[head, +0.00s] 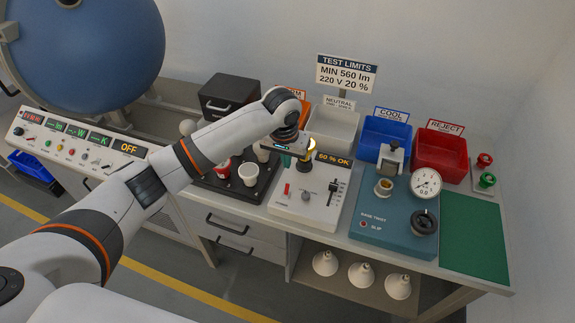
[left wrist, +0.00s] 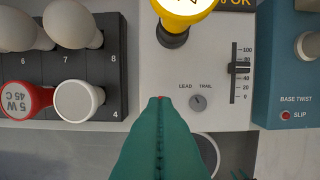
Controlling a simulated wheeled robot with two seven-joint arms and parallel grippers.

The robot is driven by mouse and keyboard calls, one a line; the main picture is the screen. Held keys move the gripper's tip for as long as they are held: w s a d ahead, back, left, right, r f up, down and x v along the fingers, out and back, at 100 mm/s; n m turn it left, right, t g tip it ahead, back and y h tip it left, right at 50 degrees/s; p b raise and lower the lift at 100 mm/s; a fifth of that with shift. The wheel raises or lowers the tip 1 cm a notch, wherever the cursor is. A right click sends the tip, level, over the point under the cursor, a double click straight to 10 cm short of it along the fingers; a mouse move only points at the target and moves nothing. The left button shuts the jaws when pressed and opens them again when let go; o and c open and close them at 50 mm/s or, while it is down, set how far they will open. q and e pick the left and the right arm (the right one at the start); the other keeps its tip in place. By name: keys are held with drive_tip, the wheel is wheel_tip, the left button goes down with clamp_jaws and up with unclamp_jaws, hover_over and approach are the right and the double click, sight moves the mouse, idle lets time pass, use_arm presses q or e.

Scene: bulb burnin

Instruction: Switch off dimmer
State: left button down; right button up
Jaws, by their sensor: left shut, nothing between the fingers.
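The dimmer (head: 283,208) is a white panel with a red switch (head: 286,189), a round knob (head: 306,197) and a black slider (head: 331,190). Its display (head: 333,160) reads 60 % OK. A lit yellow bulb (left wrist: 184,8) stands in its socket at the panel's back. My left gripper (left wrist: 160,101) is shut and empty over the panel, left of the LEAD/TRAIL knob (left wrist: 198,102) in the left wrist view. Its green fingers cover most of the red switch there; only a speck of red shows at the tips. Contact cannot be told. My right gripper is not in view.
A black tray (left wrist: 112,75) with bulbs and cups lies left of the dimmer. A blue base-twist unit (head: 372,233) with a gauge stands right of it. Coloured bins line the back, including a red reject bin (head: 440,153). A green mat (head: 474,240) is clear.

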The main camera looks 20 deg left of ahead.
sight(289, 177)
use_arm(q)
drive_tip(key=f, duration=0.2)
drive_tip(key=w+f, duration=0.1)
drive_tip(key=f, duration=0.2)
drive_tip(key=f+p, duration=0.1)
drive_tip(key=f, duration=0.2)
drive_tip(key=shift+w+f, duration=0.15)
drive_tip(key=shift+f, duration=0.1)
drive_tip(key=shift+w, duration=0.1)
